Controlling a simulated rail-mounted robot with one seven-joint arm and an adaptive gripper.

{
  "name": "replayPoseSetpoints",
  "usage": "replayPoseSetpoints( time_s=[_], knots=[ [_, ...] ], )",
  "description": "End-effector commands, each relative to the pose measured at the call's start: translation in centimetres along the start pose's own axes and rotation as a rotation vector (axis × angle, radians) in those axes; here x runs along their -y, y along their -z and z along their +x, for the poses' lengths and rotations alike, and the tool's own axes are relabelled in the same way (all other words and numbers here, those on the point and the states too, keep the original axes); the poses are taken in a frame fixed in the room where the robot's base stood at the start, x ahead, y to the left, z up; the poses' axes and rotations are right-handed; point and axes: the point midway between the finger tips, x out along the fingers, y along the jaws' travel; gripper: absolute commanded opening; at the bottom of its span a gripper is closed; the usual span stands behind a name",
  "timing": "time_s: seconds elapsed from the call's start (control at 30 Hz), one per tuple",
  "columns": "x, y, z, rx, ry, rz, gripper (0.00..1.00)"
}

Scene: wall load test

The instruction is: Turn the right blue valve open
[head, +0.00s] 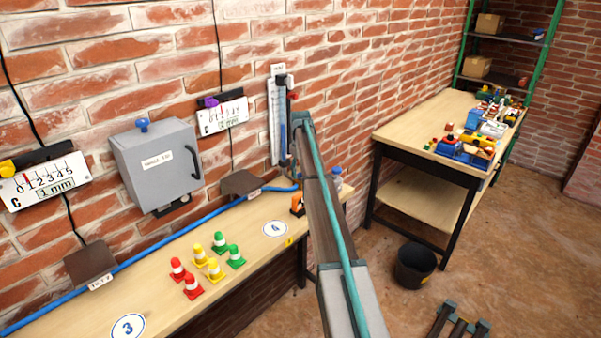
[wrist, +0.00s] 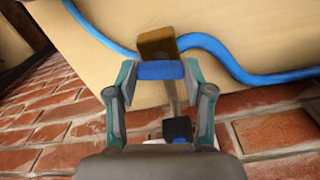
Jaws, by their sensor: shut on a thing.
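In the wrist view my gripper (wrist: 160,75) has its two teal-and-grey fingers at either end of a blue bar-shaped handle (wrist: 158,70), which appears to be the valve handle, and is shut on it. A brown block (wrist: 157,42) is right behind the handle. A second blue piece with a dark part (wrist: 178,129) shows lower, between the fingers. In the head view my arm hides the gripper and the gripped handle. A small blue part (head: 337,173) shows just right of my arm, near the bench end. How far the valve is turned cannot be told.
A blue hose (head: 190,222) runs along the wooden bench (head: 60,322); it also shows in the wrist view (wrist: 215,50). Several small cones (head: 214,268) stand on the bench. A grey box (head: 157,165) and gauges are on the brick wall. A black bucket (head: 414,266) is on the floor.

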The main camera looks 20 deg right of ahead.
Motion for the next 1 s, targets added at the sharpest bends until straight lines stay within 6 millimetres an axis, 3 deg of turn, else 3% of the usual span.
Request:
replayPoseSetpoints(
  time_s=[0.4, 0.97, 1.0],
  knots=[
    [-0.02, 0.09, -0.08, -0.003, -0.001, -0.220, 0.17],
    [-0.02, 0.12, -0.10, -0.003, -0.001, -0.256, 0.17],
    [-0.02, 0.12, -0.10, -0.003, -0.001, -0.256, 0.54]
  ],
)
